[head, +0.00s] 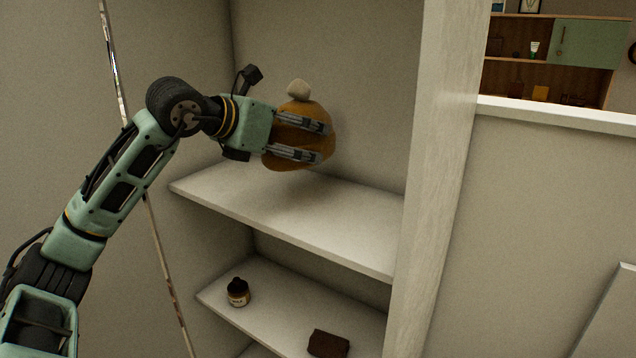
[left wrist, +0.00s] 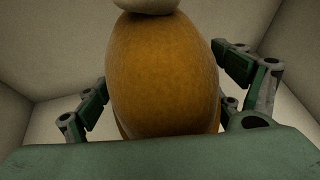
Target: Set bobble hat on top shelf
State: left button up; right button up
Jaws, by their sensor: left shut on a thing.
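The bobble hat (head: 299,113) is mustard-orange with a pale bobble on top. My left gripper (head: 322,142) is shut on it, with fingers along its sides, and holds it upright. The hat is over the top shelf (head: 300,205) that shows in the head view; I cannot tell surely whether its underside touches the board, but it looks a little above it. In the left wrist view the hat (left wrist: 163,75) fills the middle between the fingers, and its bobble is cut off at the top edge. My right gripper is not in view.
The shelf below holds a small dark-capped bottle (head: 238,292) and a dark brown block-like item (head: 328,343). A pale upright panel (head: 437,150) bounds the shelves on the right. The top shelf's visible surface is bare.

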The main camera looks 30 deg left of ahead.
aim_at(292, 163)
pick_arm(q)
jog(key=f, duration=0.1)
jog(key=s+f, duration=0.1)
jog(key=f, duration=0.2)
jog(key=shift+s+f, duration=0.3)
jog(key=shift+s, duration=0.05)
jog(key=shift+w+f, duration=0.2)
jog(key=shift+f, duration=0.05)
notch_tip(292, 163, down, 3)
jog(key=shift+f, duration=0.6)
jog(key=o, duration=0.8)
jog(key=shift+o, duration=1.1)
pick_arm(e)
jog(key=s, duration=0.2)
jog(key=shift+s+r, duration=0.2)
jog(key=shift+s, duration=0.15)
